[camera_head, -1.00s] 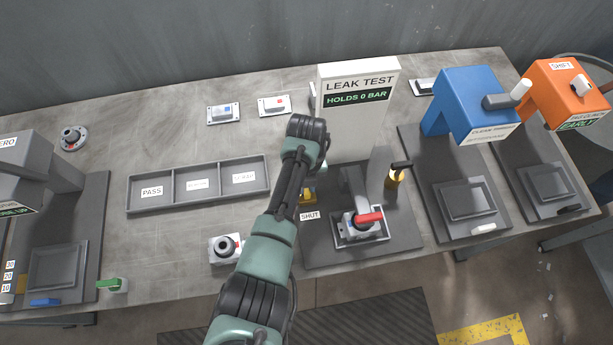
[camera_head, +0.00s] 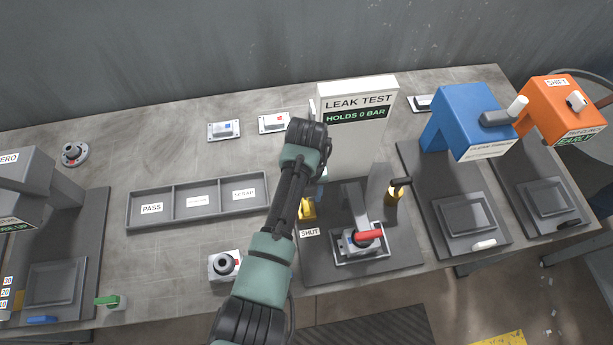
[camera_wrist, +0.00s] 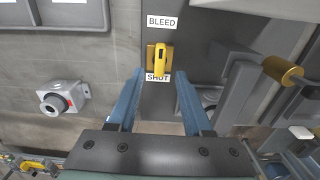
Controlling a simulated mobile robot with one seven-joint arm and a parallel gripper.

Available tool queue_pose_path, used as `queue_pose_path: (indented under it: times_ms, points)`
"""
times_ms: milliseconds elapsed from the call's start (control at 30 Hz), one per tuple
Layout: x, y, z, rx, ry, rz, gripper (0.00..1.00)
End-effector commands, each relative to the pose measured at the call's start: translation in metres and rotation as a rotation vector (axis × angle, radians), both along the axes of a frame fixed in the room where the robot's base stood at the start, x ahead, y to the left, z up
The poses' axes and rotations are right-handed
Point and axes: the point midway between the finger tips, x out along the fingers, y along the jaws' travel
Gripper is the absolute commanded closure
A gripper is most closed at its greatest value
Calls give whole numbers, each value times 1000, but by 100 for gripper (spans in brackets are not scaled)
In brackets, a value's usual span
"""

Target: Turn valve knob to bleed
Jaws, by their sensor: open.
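The yellow valve knob (camera_wrist: 159,60) shows in the wrist view on a yellow base, between the BLEED label (camera_wrist: 161,21) above and the SHUT label (camera_wrist: 158,77) below. Its handle lies lengthwise along the line of the two labels, with its lower end at SHUT. My gripper (camera_wrist: 160,75) is open, with one blue finger to each side of the knob's lower end and a gap on both sides. I cannot tell how far the fingertips are above the knob.
The leak-test stand (camera_head: 357,132) reads "HOLDS 0 BAR".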

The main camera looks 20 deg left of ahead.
Motion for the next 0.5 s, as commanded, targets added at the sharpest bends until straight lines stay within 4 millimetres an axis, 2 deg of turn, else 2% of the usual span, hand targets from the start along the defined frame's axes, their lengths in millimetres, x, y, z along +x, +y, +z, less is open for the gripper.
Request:
queue_pose_path:
  times_ms: [100, 300, 500]
  points:
    - [1, 1, 27, 2, -6, 1, 50]
    - [1, 1, 66, 2, -6, 0, 50]
    - [1, 0, 87, -1, -3, 0, 50]
